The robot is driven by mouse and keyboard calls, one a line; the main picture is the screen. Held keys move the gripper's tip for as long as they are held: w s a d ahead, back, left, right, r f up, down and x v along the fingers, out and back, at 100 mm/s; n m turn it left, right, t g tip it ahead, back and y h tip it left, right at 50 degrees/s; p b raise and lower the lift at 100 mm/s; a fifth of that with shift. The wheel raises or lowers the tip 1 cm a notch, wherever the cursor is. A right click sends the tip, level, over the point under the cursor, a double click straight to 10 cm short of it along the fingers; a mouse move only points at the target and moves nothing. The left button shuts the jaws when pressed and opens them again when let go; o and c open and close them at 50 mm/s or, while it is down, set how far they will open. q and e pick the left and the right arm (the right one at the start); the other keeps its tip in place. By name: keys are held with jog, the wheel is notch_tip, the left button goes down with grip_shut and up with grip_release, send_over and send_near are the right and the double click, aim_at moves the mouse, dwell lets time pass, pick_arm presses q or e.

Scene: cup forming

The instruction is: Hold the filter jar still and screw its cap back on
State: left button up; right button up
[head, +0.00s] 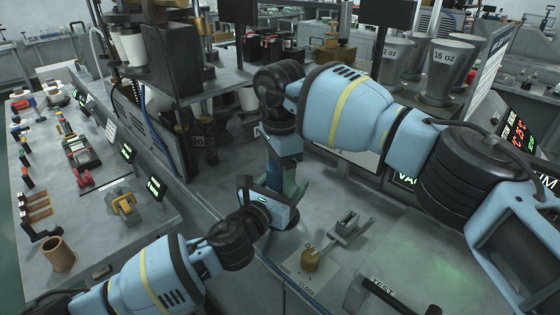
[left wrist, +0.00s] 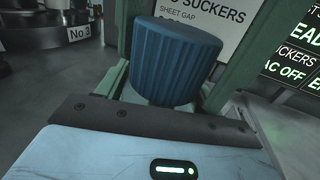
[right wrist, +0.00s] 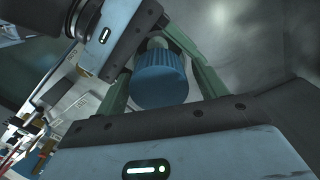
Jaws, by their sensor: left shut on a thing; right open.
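The blue ribbed cap (left wrist: 175,60) stands over the jar in the left wrist view. It also shows in the right wrist view (right wrist: 160,80), between the green fingers of my right gripper (right wrist: 165,85). My right gripper (head: 290,178) is open, its fingers on either side of the cap. My left gripper (head: 273,200) comes in low from the left and is shut on the filter jar. Only a small pale part of the jar (left wrist: 152,98) shows below the cap; the rest is hidden. I cannot tell how far the cap is threaded.
A black handle (head: 385,295) is at the front. A side bench (head: 90,225) on the left holds small parts. A sign (left wrist: 215,25) stands behind the cap.

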pick_arm(q)
jog(key=shift+r, duration=0.1)
pick_arm(e)
jog(key=c, duration=1)
pick_arm(q)
jog(key=shift+d, duration=0.1)
pick_arm(e)
jog(key=shift+m, duration=1.6)
jog(key=o, duration=1.1)
jog(key=shift+c, duration=0.2)
pick_arm(q)
jog(key=shift+w+a, duration=0.2)
jog(key=shift+a, duration=0.05)
pick_arm(e)
jog(key=shift+s+a, duration=0.15)
